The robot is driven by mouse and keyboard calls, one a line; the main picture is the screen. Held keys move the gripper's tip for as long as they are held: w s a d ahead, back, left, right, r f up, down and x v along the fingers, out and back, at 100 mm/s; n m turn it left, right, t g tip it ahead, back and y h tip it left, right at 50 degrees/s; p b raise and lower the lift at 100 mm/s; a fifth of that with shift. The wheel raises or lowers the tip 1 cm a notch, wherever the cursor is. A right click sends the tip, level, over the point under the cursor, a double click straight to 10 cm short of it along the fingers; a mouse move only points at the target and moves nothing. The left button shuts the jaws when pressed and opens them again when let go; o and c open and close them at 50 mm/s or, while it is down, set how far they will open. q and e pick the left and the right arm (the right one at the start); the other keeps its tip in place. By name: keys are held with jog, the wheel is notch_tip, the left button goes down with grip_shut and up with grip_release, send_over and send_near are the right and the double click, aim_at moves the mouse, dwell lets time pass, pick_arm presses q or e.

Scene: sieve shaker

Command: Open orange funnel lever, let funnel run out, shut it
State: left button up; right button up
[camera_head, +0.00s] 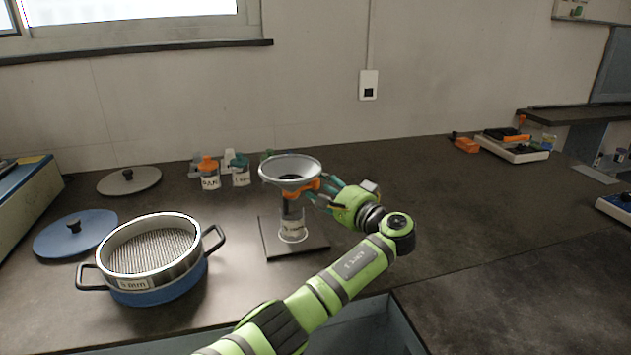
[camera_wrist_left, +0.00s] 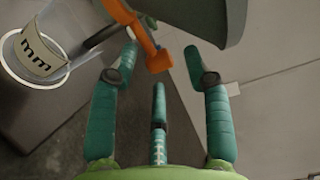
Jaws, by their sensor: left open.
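The grey metal funnel (camera_head: 290,166) stands over a clear labelled beaker (camera_head: 293,233) on a dark base plate (camera_head: 318,246). The orange lever (camera_head: 309,186) sits below the funnel's bowl; I cannot tell its setting. In the left wrist view the orange lever (camera_wrist_left: 157,60) hangs down between my spread teal fingers, with the funnel (camera_wrist_left: 208,18) above and the beaker (camera_wrist_left: 38,52) at upper left. My left gripper (camera_head: 318,191) is open around the lever's end, with no clear grip on it. The funnel's contents are hidden. My right gripper is not in view.
A sieve (camera_head: 150,250) with handles stands in a blue pan at left. A blue lid (camera_head: 75,234) and a grey lid (camera_head: 129,180) lie behind it. Labelled bottles (camera_head: 209,175) stand behind the funnel. The counter right of my arm is largely clear.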

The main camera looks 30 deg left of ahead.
aim_at(318, 184)
pick_arm(q)
jog(key=shift+x, duration=1.65)
grip_shut()
